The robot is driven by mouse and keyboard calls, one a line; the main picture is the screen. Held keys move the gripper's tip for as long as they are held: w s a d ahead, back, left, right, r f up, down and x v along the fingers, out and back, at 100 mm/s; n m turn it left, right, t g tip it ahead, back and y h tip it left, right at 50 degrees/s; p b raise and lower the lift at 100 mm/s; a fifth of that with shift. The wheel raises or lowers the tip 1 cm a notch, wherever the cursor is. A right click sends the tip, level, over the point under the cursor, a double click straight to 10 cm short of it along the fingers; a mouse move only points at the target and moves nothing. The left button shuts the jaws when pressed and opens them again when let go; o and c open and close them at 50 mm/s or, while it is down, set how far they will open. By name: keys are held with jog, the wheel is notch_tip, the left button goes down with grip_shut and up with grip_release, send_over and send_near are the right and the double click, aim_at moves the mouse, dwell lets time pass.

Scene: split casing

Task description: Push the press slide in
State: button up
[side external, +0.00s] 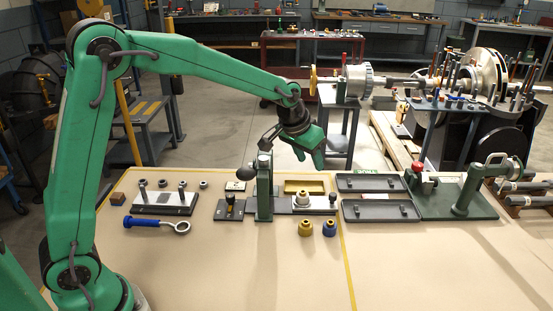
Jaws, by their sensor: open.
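A small green press (264,192) stands upright near the middle of the table, with a black ball-ended lever on its left. A light grey slide plate (290,207) extends from the right of the press. On its right end sits a silver part (312,202) with a pale round piece on top. My gripper (311,161) is open and points down, above and to the right of the press. It is apart from the slide and holds nothing. The inner end of the slide is hidden behind the press column.
Yellow and blue round parts (306,228) stand in front of the slide. A yellow tray (304,186) lies behind it. Dark trays (380,212) and a green fixture (455,200) are right. A plate with posts (165,203) and a blue-handled tool (150,223) are left. The front table is clear.

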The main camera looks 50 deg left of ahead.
send_near(333, 194)
jog(key=shift+w+d+f, duration=0.2)
jog(key=shift+f, duration=0.2)
jog(key=shift+f, duration=0.15)
jog(key=shift+x, duration=3.75)
jog(key=shift+a, duration=0.1)
grip_shut()
